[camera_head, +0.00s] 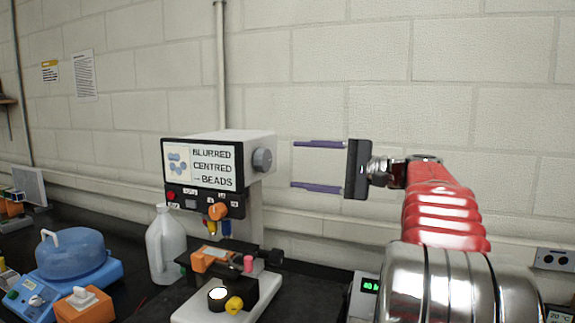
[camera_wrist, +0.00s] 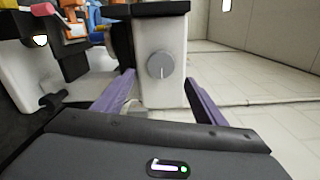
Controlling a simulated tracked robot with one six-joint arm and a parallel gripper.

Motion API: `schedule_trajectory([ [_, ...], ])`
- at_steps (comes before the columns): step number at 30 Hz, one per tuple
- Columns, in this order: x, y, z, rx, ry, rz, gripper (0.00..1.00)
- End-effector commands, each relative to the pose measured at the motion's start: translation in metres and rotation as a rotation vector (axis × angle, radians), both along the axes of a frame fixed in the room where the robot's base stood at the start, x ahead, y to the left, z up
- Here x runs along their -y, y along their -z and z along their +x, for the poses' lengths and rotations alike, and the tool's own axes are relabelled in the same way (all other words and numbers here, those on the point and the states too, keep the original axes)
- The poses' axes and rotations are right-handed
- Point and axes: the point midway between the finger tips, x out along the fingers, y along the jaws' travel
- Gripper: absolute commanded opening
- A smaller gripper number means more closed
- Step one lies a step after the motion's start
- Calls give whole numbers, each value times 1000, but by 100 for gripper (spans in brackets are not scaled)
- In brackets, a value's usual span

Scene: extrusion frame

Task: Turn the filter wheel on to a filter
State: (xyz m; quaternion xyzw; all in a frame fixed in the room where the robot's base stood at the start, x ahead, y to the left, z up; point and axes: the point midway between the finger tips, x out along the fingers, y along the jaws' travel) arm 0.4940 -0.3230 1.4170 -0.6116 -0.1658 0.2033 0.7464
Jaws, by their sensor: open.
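A white microscope (camera_head: 240,143) with a black front stands on the dark bench. A round grey knob (camera_head: 262,160), likely the filter wheel, sits on its right side. In the wrist view the knob (camera_wrist: 160,65) faces me, and its white line points straight down. My gripper (camera_head: 292,164) is open and empty, its purple fingers pointing left at the knob with a gap between. In the wrist view the fingers (camera_wrist: 159,80) lie to either side of and below the knob. The microscope's screen (camera_head: 198,165) reads "BLURRED CENTRED → BEADS". I see no filter names by the knob.
An orange turret (camera_head: 218,211) hangs above the stage (camera_head: 225,257). A yellow knob (camera_head: 234,305) is on the base. A white jug (camera_head: 165,245) and a blue-lidded device (camera_head: 70,262) stand left. A meter with a green display (camera_head: 370,285) stands right. The wall is behind.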

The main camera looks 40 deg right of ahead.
Motion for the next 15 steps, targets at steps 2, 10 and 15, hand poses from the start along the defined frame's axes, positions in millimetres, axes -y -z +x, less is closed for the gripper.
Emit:
schedule_trajectory([
  [2, 9, 0, -12, 0, 4, 0, 65],
  [10, 25, 0, -42, 0, 2, 0, 65],
  [15, 27, 0, -46, 0, 0, 0, 65],
])
